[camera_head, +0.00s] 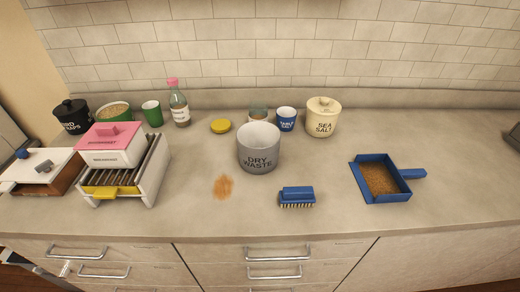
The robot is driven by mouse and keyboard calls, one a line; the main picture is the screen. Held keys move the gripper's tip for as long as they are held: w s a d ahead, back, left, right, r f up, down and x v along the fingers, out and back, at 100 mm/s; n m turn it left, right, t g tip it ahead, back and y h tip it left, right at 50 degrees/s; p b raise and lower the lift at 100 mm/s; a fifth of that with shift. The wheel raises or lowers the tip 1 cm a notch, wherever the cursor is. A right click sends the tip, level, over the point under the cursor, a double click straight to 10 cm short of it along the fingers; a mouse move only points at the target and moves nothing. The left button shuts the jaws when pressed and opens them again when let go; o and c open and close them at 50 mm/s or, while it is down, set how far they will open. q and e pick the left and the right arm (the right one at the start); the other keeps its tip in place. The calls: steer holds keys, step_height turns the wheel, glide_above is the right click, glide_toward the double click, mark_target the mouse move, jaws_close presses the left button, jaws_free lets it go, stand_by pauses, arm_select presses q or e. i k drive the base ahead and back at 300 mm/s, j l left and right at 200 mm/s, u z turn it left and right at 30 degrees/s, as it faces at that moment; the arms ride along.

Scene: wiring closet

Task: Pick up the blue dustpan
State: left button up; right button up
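The blue dustpan (360,177) lies flat on the counter at the right. Its tray is square with raised blue walls, and its short handle (412,174) points to the right. Brown grainy material (380,179) covers the tray floor. Nothing touches the dustpan. Neither of my grippers can be made out in the head view.
A blue brush (297,194) lies left of the dustpan, near the counter's front. A grey "DRY WASTE" bin (259,157) and a cream "SEA SALT" jar (322,122) stand behind. A brown spill (223,187) marks the counter (330,220). Room around the dustpan is clear.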

mark_target(379, 181)
steer(key=l+z, duration=0.25)
steer(key=l, duration=0.15)
steer(key=i+l+z, duration=0.15)
steer(key=l+z, duration=0.15)
steer(key=i+l+z, duration=0.25)
steer(key=l, duration=0.2)
steer(key=i+l+z, duration=0.1)
steer(key=l+z, duration=0.15)
steer(key=l, duration=0.1)
